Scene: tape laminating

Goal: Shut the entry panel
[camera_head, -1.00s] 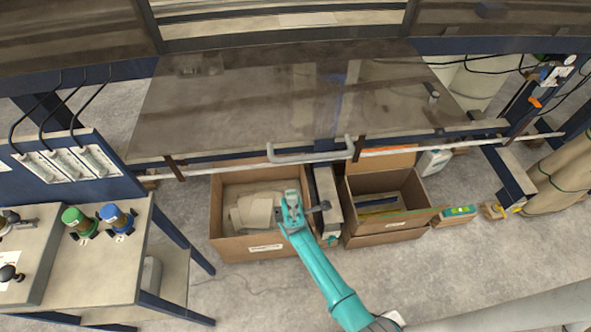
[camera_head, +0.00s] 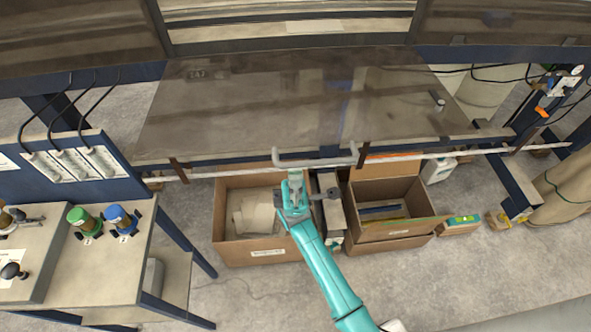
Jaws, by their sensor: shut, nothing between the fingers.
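The entry panel (camera_head: 290,105) is a dark, see-through sheet that lies out flat, like a shelf, below the machine's window. A light grey bar handle (camera_head: 318,163) runs along the middle of its front edge. My gripper (camera_head: 295,176) is at the end of the teal arm, just below the left part of the handle in the picture. Its fingers are shut with nothing between them. I cannot tell whether the fingertips touch the handle or the panel's edge.
An open cardboard box (camera_head: 262,250) and another cardboard box (camera_head: 385,236) stand on the floor below the panel. A workbench (camera_head: 85,272) with green and blue knobs is at the left. Wrapped rolls (camera_head: 562,192) stand at the right. The front floor is mostly clear.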

